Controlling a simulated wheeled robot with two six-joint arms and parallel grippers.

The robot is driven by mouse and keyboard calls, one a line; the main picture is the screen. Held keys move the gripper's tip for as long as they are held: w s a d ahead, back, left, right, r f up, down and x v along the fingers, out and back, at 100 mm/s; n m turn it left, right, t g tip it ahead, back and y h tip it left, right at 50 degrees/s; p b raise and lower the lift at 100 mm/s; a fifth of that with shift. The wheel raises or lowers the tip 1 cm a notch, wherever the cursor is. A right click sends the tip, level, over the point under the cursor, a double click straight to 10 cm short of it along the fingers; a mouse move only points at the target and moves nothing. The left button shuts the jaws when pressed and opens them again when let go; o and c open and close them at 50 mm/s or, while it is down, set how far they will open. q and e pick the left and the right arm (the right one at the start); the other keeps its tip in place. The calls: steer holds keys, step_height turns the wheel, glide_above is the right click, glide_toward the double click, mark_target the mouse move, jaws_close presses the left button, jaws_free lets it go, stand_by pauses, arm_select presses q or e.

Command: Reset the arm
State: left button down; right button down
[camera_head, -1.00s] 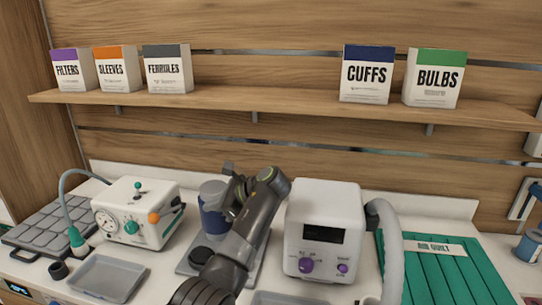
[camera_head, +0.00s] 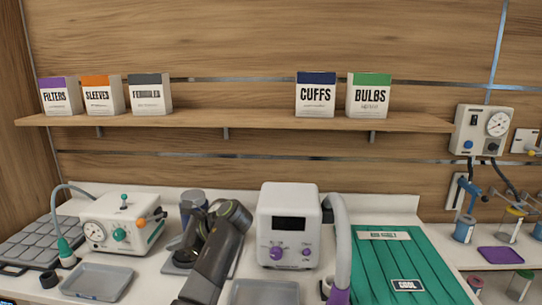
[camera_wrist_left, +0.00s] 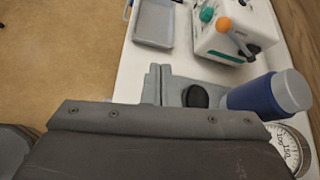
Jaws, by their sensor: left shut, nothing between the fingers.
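My left arm rises from the bottom centre of the head view and bends at a dark joint. My left gripper (camera_head: 188,242) is partly hidden behind the arm, close to the blue canister with a grey lid (camera_head: 190,204). In the left wrist view my left gripper's fingers (camera_wrist_left: 158,72) are together with nothing between them, above the grey base plate. The blue canister (camera_wrist_left: 255,97) lies to the right of the fingers there, apart from them. My right gripper is in neither current view.
A white gauge box (camera_head: 123,224) and a grey tray (camera_head: 98,282) stand left of the arm. A white console with purple knobs (camera_head: 290,223) and its hose (camera_head: 342,240) stand right, beside a green quilt (camera_head: 405,265). A shelf (camera_head: 250,122) with boxes runs above.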

arm_select(q)
steer(key=s+a+f+n+h, duration=0.35)
steer(key=s+f, duration=0.55)
steer(key=f, duration=0.3)
steer(key=s+a+f+n+h, duration=0.2)
steer(key=s+a+f+n, duration=0.25)
steer(key=s+f, duration=0.55)
steer(key=s+d+n+t+h, duration=0.15)
steer(key=s+n+h, duration=0.25)
steer(key=s+n, duration=1.3)
steer(key=s+a+f+m+g, duration=0.1)
steer(key=s+f+m, duration=0.3)
steer(key=f, duration=0.9)
steer(key=s+a+f+m+g, duration=0.1)
steer(key=s+f+m, duration=0.25)
steer(key=f, duration=0.95)
steer(key=s+d+f, duration=0.1)
steer(key=s+f, duration=1.3)
steer(key=s, duration=0.1)
steer(key=shift+d+f+g+h, duration=0.3)
steer(key=shift+d+g+h, duration=0.05)
steer(key=shift+d+h, duration=0.1)
